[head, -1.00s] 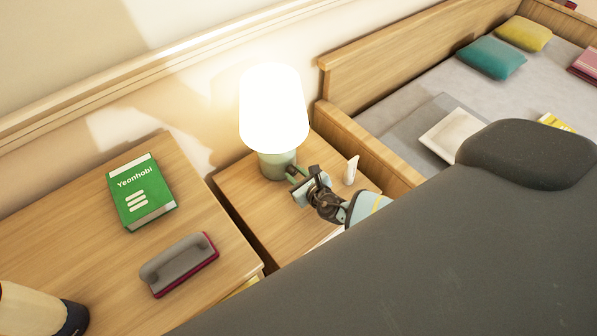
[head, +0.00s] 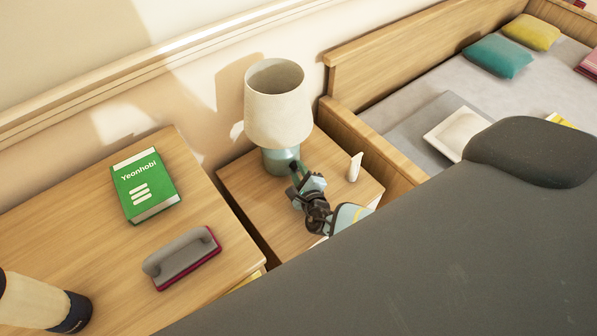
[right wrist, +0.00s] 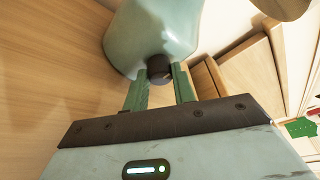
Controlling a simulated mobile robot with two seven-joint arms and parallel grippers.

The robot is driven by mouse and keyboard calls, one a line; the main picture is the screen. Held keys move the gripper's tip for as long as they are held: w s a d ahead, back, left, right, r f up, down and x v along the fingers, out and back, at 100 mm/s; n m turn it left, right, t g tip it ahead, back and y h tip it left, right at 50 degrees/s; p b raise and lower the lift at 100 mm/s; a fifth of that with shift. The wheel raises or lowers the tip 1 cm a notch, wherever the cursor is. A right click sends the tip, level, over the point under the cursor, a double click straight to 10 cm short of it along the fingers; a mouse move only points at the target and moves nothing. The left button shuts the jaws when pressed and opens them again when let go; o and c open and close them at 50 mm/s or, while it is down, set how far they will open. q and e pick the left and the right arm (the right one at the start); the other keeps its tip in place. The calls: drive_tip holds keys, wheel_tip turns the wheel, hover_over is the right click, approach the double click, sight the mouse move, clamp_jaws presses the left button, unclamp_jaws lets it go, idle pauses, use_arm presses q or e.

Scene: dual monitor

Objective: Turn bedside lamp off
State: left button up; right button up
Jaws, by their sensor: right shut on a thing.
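The bedside lamp (head: 277,112) stands upright on the small nightstand, with a cream shade and a pale green base (head: 279,160). Its shade is unlit. My right gripper (head: 297,172) reaches the front of the lamp base. In the right wrist view, its green fingers are shut on a small dark round knob (right wrist: 158,68) that sticks out of the lamp base (right wrist: 152,32). In the head view the knob is hidden by the gripper. My left gripper is not in view.
A small white item (head: 355,167) stands on the nightstand (head: 243,190) right of my gripper. A green book (head: 145,186) and a grey brush-like object (head: 182,258) lie on the desk (head: 60,215) at left. A bed (head: 405,110) stands behind to the right.

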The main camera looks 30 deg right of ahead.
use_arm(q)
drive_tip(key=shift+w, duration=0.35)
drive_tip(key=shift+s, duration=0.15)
use_arm(e)
drive_tip(key=o, duration=1)
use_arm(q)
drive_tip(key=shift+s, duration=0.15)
use_arm(e)
drive_tip(key=p+v, duration=0.2)
drive_tip(key=v, duration=0.5)
drive_tip(key=shift+w, duration=0.1)
drive_tip(key=shift+s+a, duration=0.1)
drive_tip(key=shift+s, duration=0.2)
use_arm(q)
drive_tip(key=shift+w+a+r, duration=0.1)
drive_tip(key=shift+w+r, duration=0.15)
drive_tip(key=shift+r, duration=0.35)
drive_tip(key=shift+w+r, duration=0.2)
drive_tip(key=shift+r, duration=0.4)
use_arm(e)
drive_tip(key=shift+s, duration=0.2)
